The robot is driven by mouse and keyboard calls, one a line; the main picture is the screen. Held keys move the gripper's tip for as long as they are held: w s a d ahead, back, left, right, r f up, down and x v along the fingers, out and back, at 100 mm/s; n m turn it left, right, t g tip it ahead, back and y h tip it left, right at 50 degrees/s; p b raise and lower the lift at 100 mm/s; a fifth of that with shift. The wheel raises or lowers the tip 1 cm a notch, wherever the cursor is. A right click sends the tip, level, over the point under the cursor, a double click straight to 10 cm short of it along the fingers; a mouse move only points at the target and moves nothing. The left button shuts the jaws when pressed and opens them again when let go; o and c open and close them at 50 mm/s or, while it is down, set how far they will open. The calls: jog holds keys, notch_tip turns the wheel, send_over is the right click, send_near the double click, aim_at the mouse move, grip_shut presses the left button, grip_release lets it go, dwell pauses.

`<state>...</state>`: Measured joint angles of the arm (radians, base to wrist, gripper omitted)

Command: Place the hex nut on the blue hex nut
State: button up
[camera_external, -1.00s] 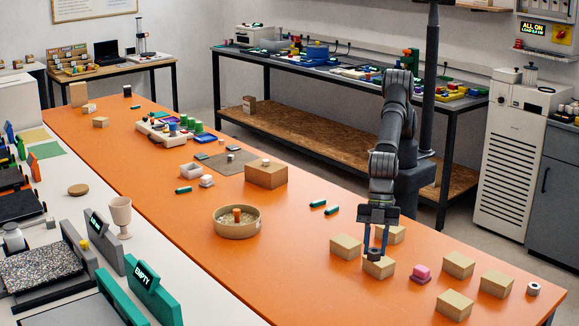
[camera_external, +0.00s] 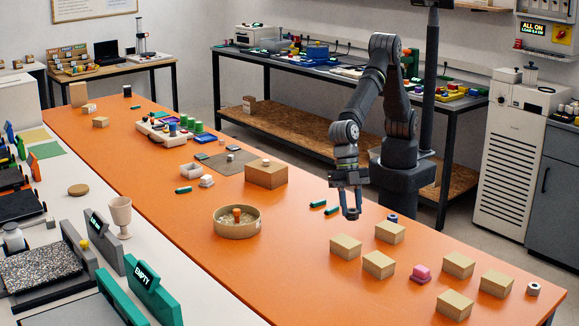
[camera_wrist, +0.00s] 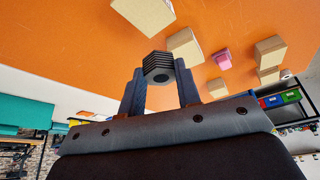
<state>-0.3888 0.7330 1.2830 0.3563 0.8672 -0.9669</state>
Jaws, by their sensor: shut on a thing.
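My gripper (camera_external: 351,206) is shut on a dark grey hex nut, held in the air above the orange table. In the wrist view, the hex nut (camera_wrist: 158,68) sits between the two fingertips, with ridged sides and a dark hole.
Several cardboard boxes (camera_external: 346,246) stand in front and to the right of my gripper. A pink object (camera_external: 421,271) and a pale nut (camera_external: 533,289) sit further right. Green cylinders (camera_external: 332,210) lie just left. A round tray (camera_external: 236,230) stands further left.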

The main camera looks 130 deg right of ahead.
jog(key=s+d+r+n+g, duration=0.15)
jog(key=s+d+n, duration=0.35)
jog(key=s+d, duration=0.5)
jog(key=s+d+f+n+g, duration=0.1)
jog(key=s+d+n+g, duration=0.2)
jog(key=s+d+n, duration=0.75)
jog(key=m, duration=0.5)
send_near(394, 216)
jog(key=s+a, duration=0.1)
jog(key=s, duration=0.1)
jog(key=shift+w+a+f+t, duration=0.2)
jog(key=shift+a+f+t, duration=0.05)
jog(key=shift+a+f, duration=0.35)
jog(key=shift+f, duration=1.95)
jog(key=shift+f, duration=0.15)
jog(key=o, duration=0.9)
jog(key=shift+o, duration=0.2)
